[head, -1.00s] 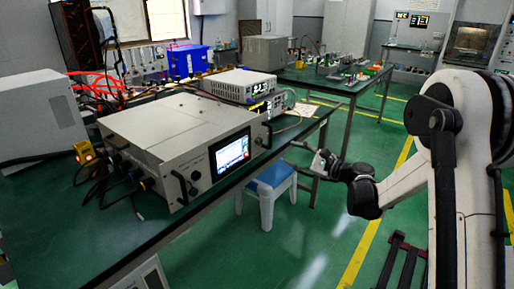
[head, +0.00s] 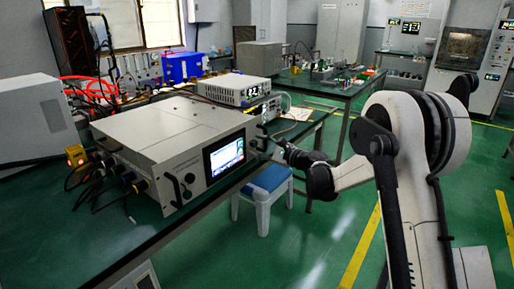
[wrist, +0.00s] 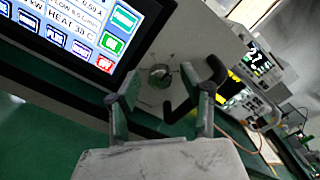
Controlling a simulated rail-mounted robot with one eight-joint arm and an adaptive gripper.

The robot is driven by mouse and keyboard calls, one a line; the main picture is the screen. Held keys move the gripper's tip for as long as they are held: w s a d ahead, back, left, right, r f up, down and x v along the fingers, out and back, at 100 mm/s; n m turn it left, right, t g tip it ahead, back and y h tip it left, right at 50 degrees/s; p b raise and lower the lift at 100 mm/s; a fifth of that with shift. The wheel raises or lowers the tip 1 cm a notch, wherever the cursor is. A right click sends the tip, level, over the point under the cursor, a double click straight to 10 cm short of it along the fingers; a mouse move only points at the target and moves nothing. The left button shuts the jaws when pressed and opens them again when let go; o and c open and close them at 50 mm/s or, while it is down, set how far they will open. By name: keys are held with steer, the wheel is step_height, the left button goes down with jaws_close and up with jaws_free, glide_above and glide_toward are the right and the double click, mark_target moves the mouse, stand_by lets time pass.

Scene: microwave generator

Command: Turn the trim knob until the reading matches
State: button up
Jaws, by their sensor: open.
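The microwave generator (head: 165,148) is a grey box on the green bench, with its lit screen (head: 224,157) on the front panel. A small round knob (wrist: 160,76) sits on the panel right of the screen in the wrist view. My gripper (wrist: 160,88) is open in front of the panel, with one finger on each side of the knob in the picture. I cannot tell whether the fingers touch it. In the head view my gripper (head: 270,148) is near the panel's right end.
A black panel handle (wrist: 213,75) stands close to the right finger. A white instrument (head: 235,88) with a lit display is behind the generator. A blue-topped stool (head: 263,193) stands below my arm. Open floor lies to the right.

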steer(key=shift+w+a, duration=0.15)
steer(key=shift+a, duration=0.1)
jaws_close()
